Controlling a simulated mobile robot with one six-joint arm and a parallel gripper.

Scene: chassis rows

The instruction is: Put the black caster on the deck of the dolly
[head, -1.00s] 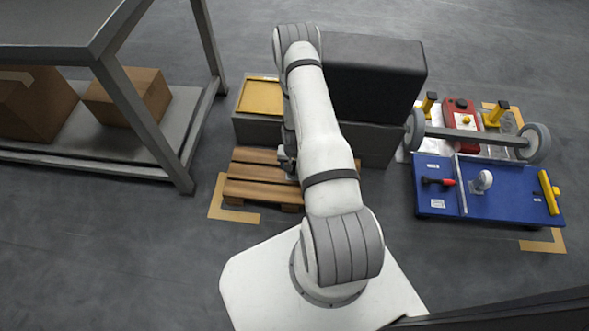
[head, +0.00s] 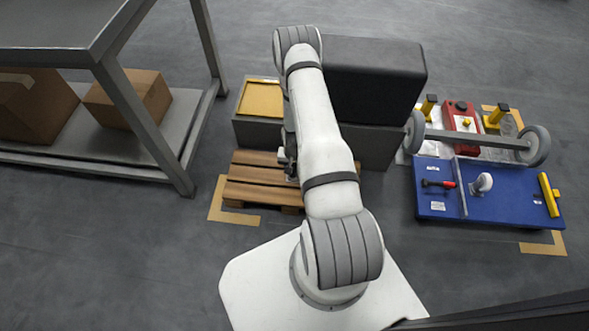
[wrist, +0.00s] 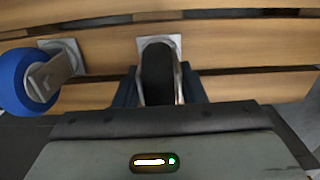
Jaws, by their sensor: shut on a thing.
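The black caster (wrist: 157,72) stands between the jaws of my gripper (wrist: 160,90) in the wrist view. Its wheel points toward the camera and its pale plate is against the wooden slats of the pallet (wrist: 230,45). My gripper is shut on it. In the head view my gripper (head: 289,162) is low over the pallet (head: 258,187), and my arm hides the caster. A blue flat deck (head: 440,206), seemingly the dolly's, lies at the right, well apart from my gripper. On it are a white caster (head: 483,183), a red-and-black tool (head: 439,183) and a yellow bar (head: 547,195).
A blue-wheeled caster (wrist: 18,82) sits left of the black one on the pallet. A big black box (head: 372,80) and a yellow-topped box (head: 261,97) stand behind the pallet. A wheeled grey bar (head: 470,137) lies behind the blue deck. A shelf (head: 188,120) is at left.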

